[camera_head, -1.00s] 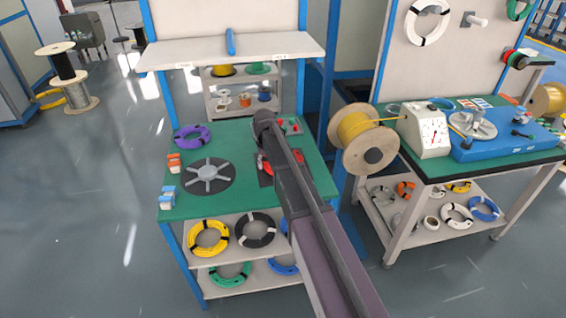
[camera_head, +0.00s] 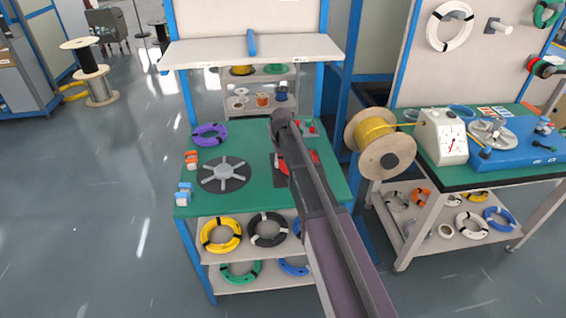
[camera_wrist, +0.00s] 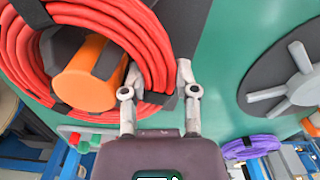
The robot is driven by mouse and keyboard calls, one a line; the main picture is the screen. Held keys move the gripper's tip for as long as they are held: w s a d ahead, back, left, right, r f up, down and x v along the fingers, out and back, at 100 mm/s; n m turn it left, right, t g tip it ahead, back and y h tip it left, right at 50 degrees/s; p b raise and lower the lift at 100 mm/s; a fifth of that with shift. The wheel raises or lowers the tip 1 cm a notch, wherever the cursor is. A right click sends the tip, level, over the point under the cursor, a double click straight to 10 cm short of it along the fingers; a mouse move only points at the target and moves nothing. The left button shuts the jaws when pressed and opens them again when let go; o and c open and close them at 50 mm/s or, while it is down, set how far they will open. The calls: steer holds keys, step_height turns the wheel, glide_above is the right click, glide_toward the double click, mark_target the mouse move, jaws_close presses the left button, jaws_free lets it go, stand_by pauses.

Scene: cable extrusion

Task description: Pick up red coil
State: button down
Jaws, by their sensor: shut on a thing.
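The red coil (camera_wrist: 152,45) fills the upper left of the wrist view, bound with black bands. It lies around an orange and dark cylinder (camera_wrist: 88,76). My gripper (camera_wrist: 158,82) has its two fingers on either side of the coil's near edge and is shut on it. In the head view only a little of the red coil (camera_head: 284,168) shows beside my arm, over the green bench top (camera_head: 240,150). My arm hides most of the coil and the gripper there.
A grey-spoked dark disc (camera_head: 223,174) and a purple coil (camera_head: 209,134) lie on the bench, left of my arm. A yellow cable spool (camera_head: 385,158) stands close at the right. A white shelf (camera_head: 250,50) overhangs the bench's back. Open floor lies left.

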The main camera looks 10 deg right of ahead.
steer(key=shift+r+p, duration=4.2)
steer(key=shift+r, duration=0.25)
